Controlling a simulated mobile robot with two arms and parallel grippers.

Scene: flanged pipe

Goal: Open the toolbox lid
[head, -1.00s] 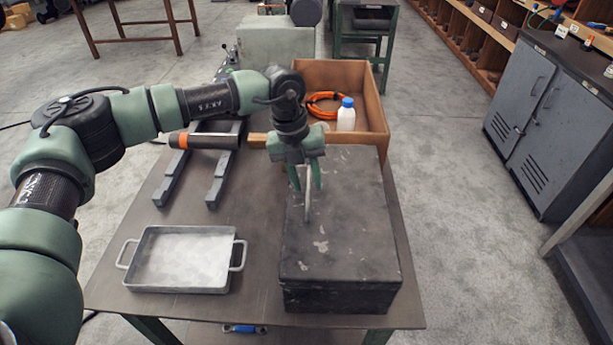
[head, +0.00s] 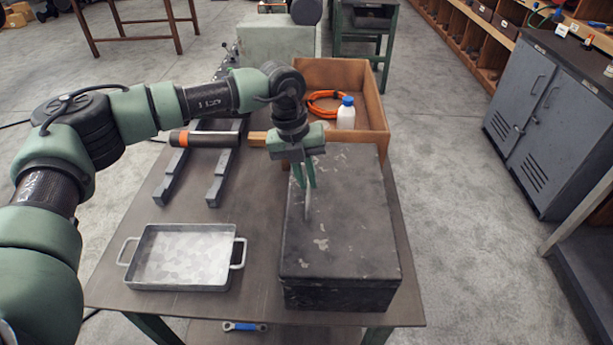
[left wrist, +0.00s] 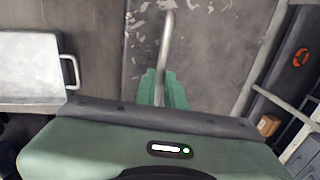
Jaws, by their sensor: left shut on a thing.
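The toolbox (head: 350,250) is a scuffed black box on the right of the workbench, and its lid looks shut. A thin grey handle (head: 307,208) stands out from the left part of the lid. My left gripper (head: 308,183) comes from above and its green fingers are shut on the handle's far part. In the left wrist view the fingers (left wrist: 162,88) close on the handle bar (left wrist: 166,38), which runs on past them over the worn lid (left wrist: 205,50). My right gripper is not in view.
A metal tray (head: 238,280) with two handles lies left of the toolbox. A dark pipe (head: 208,140) with an orange band rests on grey supports. Behind the toolbox stands a wooden crate (head: 376,108) with an orange cable (head: 316,100) and a white bottle (head: 346,117).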

